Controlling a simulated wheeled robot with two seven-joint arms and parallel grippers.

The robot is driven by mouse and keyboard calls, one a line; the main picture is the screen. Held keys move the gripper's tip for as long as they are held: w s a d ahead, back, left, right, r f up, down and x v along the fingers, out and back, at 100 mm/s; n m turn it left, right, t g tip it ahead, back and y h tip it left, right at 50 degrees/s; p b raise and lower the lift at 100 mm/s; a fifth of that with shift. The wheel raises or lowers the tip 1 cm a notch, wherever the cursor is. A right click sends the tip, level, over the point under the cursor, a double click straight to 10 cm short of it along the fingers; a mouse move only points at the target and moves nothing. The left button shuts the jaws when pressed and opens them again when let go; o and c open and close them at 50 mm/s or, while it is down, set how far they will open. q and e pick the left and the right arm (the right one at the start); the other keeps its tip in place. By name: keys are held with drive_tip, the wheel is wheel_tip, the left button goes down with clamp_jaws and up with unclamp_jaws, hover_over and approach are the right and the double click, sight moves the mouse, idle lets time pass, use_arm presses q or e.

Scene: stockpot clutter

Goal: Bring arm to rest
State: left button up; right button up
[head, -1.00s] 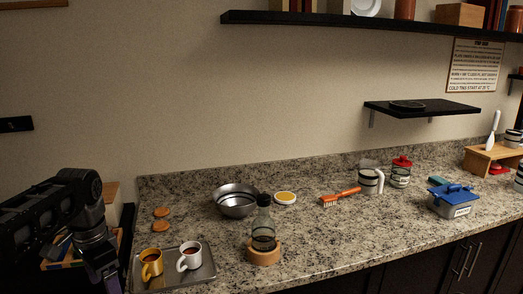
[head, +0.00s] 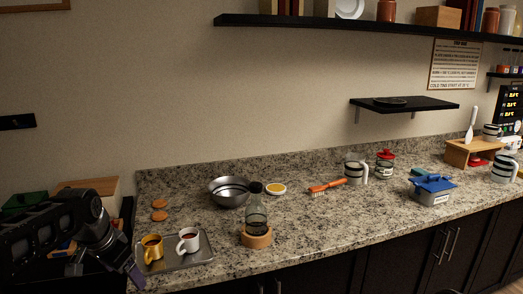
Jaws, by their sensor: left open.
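My left arm comes in from the left edge, and my left gripper (head: 106,268) is at the lower left, pointing down, just left of the tray. Its jaws are open, and I see nothing held in them. The metal tray (head: 202,256) at the counter's left front corner holds a yellow mug (head: 153,250) and a white mug (head: 189,243), both with dark contents. My right gripper is not in the picture.
A glass bottle (head: 257,213) stands on a round wooden base (head: 257,238) near the front edge. A shelf (head: 400,104) hangs above.

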use_arm(q)
drive_tip(key=w+d+f+n+t+h, duration=0.1)
drive_tip(key=d+f+n, duration=0.1)
drive_tip(key=d+f, duration=0.7)
drive_tip(key=d+f+n+t+h, duration=0.15)
drive_tip(key=d+f, duration=0.35)
drive_tip(key=f, duration=0.7)
drive_tip(key=s+d+f+n+g+h, duration=0.1)
drive_tip(key=s+d+f+n, duration=0.1)
drive_tip(key=s+d+f, duration=0.35)
drive_tip(key=s+d+f+n+g, duration=0.1)
drive_tip(key=s+d+f+g, duration=0.15)
drive_tip(key=s+f, duration=0.55)
drive_tip(key=s+d+f+g, duration=0.1)
drive_tip(key=s+d+f, duration=0.1)
drive_tip(key=s, duration=0.5)
drive_tip(key=s+d+f+g, duration=0.1)
drive_tip(key=s+d+f, duration=0.1)
drive_tip(key=s+f, duration=0.3)
drive_tip(key=s, duration=0.3)
drive_tip(key=shift+s+d+h, duration=0.2)
drive_tip(key=shift+d+h, duration=0.05)
drive_tip(key=shift+h, duration=0.1)
